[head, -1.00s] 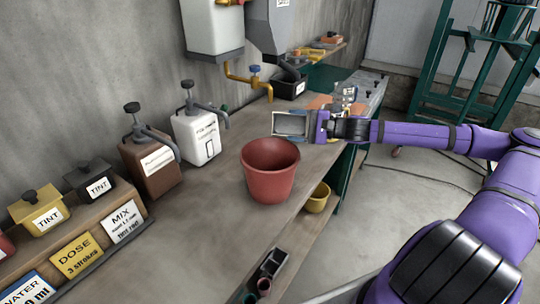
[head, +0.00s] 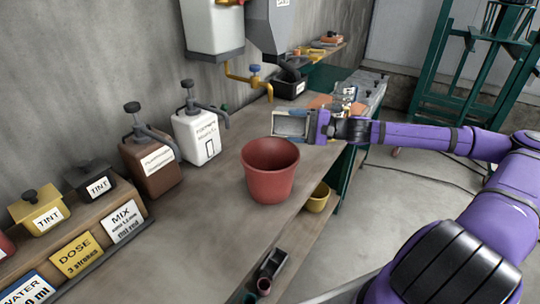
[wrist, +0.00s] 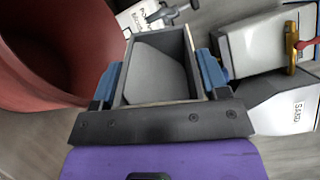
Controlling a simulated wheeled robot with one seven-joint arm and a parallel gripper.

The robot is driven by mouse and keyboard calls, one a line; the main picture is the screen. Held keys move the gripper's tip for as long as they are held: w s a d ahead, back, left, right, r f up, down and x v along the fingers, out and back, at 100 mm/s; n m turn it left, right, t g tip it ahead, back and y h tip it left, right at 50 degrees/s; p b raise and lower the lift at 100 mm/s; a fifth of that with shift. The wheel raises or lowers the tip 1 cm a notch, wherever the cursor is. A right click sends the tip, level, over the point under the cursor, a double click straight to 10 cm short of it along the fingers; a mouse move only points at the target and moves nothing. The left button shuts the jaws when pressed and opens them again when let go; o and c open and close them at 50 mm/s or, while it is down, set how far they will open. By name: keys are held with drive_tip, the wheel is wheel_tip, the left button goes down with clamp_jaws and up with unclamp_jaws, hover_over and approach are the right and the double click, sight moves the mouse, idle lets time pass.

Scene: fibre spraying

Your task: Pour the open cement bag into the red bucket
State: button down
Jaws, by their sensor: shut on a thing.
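The red bucket (head: 268,188) stands upright on the bench, and its visible inside looks empty. My gripper (head: 305,125) is shut on the open cement bag (head: 290,125), just beyond the bucket's far rim in the head view. The bag looks like a stiff, box-shaped container with an open mouth. In the wrist view the bag (wrist: 188,45) sits between the blue finger pads of my gripper (wrist: 160,75), with grey powder inside. The bucket (wrist: 35,75) is close beside it on the left there. I cannot tell the exact height gap between bag and bucket.
A white pump bottle (head: 198,137) and a brown one (head: 152,165) stand along the wall side. A brass tap (head: 245,77) and a grey hopper (head: 272,28) hang behind the bag. A yellow bucket (head: 318,200) is on a lower shelf.

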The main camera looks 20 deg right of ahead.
drive_tip(key=shift+s+a+r+n, duration=0.15)
drive_tip(key=shift+s+a+n, duration=0.15)
drive_tip(key=shift+s+n, duration=0.3)
drive_tip(key=shift+s+a+f+n, duration=0.15)
drive_tip(key=shift+f+n, duration=0.5)
drive_tip(key=shift+n, duration=0.15)
idle(0.7)
drive_tip(key=shift+s+a+r+n+p, duration=0.1)
drive_tip(key=shift+s+n+p, duration=0.2)
drive_tip(key=shift+n, duration=0.55)
drive_tip(key=shift+s+a+r+n+p, duration=0.15)
drive_tip(key=shift+n+p, duration=0.1)
drive_tip(key=shift+n, duration=0.6)
idle(1.0)
drive_tip(key=shift+s+a+f+n, duration=0.15)
drive_tip(key=shift+s+n, duration=0.1)
drive_tip(key=shift+n, duration=0.65)
drive_tip(key=shift+s+a+r+n, duration=0.1)
drive_tip(key=shift+s+n, duration=0.1)
drive_tip(key=shift+n, duration=0.7)
idle(1.3)
